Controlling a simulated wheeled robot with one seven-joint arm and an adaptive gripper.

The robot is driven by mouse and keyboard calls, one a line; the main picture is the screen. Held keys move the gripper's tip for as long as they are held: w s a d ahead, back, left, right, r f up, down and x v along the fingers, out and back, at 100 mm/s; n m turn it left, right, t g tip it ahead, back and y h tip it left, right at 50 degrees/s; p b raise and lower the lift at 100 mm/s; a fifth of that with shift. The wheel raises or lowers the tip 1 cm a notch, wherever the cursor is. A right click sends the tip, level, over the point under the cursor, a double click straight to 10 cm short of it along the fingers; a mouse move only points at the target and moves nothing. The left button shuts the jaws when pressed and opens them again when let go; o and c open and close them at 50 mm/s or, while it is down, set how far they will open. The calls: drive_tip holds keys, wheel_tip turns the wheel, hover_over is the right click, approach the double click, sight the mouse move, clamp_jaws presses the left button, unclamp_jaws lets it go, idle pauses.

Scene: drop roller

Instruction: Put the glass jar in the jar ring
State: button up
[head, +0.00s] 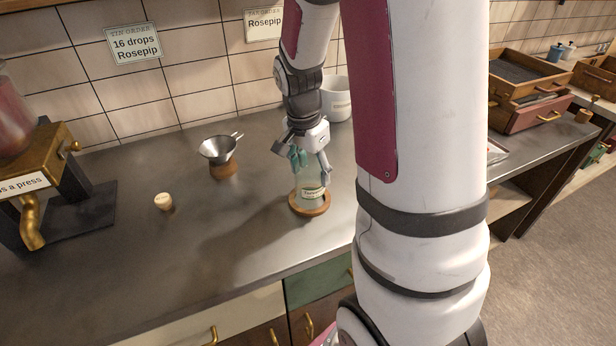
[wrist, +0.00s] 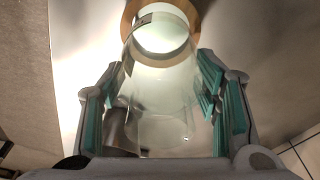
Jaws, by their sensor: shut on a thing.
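The clear glass jar (head: 310,182) has a small label and stands upright in my gripper (head: 310,160). My gripper is shut on the jar's upper part from above, with teal finger pads on both sides. In the wrist view the jar (wrist: 165,95) lies between the two fingers of my gripper (wrist: 160,108). The round wooden jar ring (head: 309,209) is on the counter directly under the jar; it also shows in the wrist view (wrist: 131,16). The jar's base lines up with the ring's middle. I cannot tell whether it rests inside or hovers just above.
A metal funnel (head: 217,149) on a wooden stand and a small cork (head: 163,202) are to the left on the grey counter (head: 130,270). A press (head: 35,170) stands at far left. A white pot (head: 337,98) is behind my gripper. Wooden drawers (head: 525,95) are at right.

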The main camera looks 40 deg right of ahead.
sight(311, 180)
drive_tip(key=shift+f, duration=1.75)
drive_tip(key=shift+f, duration=0.1)
drive_tip(key=o, duration=1.3)
wheel_tip(311, 180, up, 12)
drive_tip(key=a, duration=0.2)
drive_tip(key=shift+s+a+r+n+t+y, duration=0.3)
drive_tip(key=shift+s+a+r+n+t, duration=0.4)
drive_tip(key=shift+s+a+r+n, duration=1.5)
drive_tip(key=shift+s+a+r+n+t+y, duration=0.3)
drive_tip(key=shift+s+a+r+n+t, duration=0.55)
drive_tip(key=shift+s+a+n, duration=2.35)
drive_tip(key=shift+s+a+r+n+t+y, duration=0.3)
drive_tip(key=shift+s+a+r+n+t, duration=0.25)
drive_tip(key=shift+s+a+r+n, duration=1.65)
